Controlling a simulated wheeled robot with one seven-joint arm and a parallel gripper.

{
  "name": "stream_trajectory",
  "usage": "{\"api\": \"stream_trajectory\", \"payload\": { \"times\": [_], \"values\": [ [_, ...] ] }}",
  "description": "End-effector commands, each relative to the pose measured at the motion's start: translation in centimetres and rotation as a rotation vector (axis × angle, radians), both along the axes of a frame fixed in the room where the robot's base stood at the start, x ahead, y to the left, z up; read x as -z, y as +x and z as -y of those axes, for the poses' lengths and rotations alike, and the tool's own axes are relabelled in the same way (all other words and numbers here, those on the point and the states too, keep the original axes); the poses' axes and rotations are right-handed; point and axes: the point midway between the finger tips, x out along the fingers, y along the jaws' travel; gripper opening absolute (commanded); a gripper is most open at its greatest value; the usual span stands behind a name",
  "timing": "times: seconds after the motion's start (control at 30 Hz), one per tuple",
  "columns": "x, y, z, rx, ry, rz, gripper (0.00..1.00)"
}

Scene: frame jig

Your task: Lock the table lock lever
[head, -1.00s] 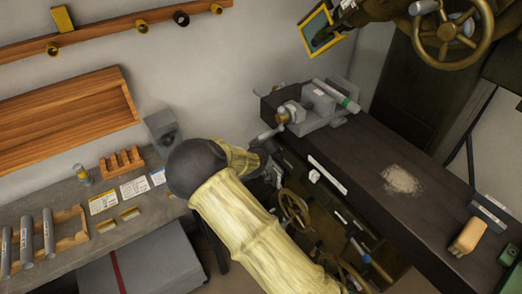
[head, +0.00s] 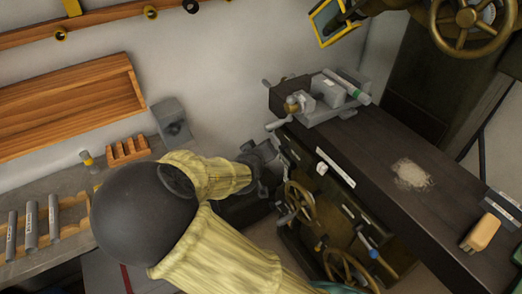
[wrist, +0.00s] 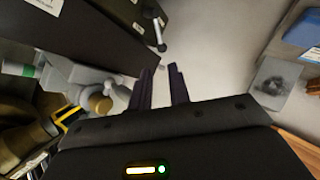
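My gripper (head: 268,165) is beside the left end of the dark machine table (head: 395,150), a little below its top. In the wrist view its two dark fingers (wrist: 161,86) are apart with nothing between them. A short pale lever with a dark rounded end (wrist: 157,30) stands out from the dark machine body beyond the fingertips, apart from them. It may be the table lock lever, but I cannot tell for sure. In the head view, my wrist and gripper hide part of the machine front.
A grey vise (head: 335,98) with a handle overhanging the table edge sits close to my gripper; it also shows in the wrist view (wrist: 75,75). Brass handwheels (head: 300,203) are below the table. A workbench (head: 75,215) is at the left. Bare floor lies past the fingers.

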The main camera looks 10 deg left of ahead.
Motion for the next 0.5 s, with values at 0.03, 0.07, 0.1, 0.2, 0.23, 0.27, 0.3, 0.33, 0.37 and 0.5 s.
{"api": "stream_trajectory", "payload": {
  "times": [0.03, 0.07, 0.1, 0.2, 0.23, 0.27, 0.3, 0.33, 0.37, 0.5],
  "values": [
    [-0.26, -0.49, -0.16, -0.002, 0.001, 0.000, 0.19],
    [-0.37, -0.68, -0.13, -0.001, 0.000, -0.001, 0.19],
    [-0.47, -0.90, -0.12, -0.001, 0.000, -0.001, 0.19],
    [-0.59, -1.18, -0.15, -0.001, 0.000, -0.001, 0.19],
    [-0.61, -1.20, -0.14, 0.000, 0.001, -0.001, 0.19],
    [-0.62, -1.20, -0.14, 0.001, 0.001, -0.001, 0.19],
    [-0.63, -1.20, -0.13, 0.001, 0.001, -0.001, 0.19],
    [-0.62, -1.19, -0.13, 0.001, 0.001, -0.001, 0.19],
    [-0.62, -1.18, -0.13, 0.001, 0.001, -0.001, 0.19],
    [-0.60, -1.17, -0.11, 0.001, 0.001, -0.001, 0.09]
  ]
}}
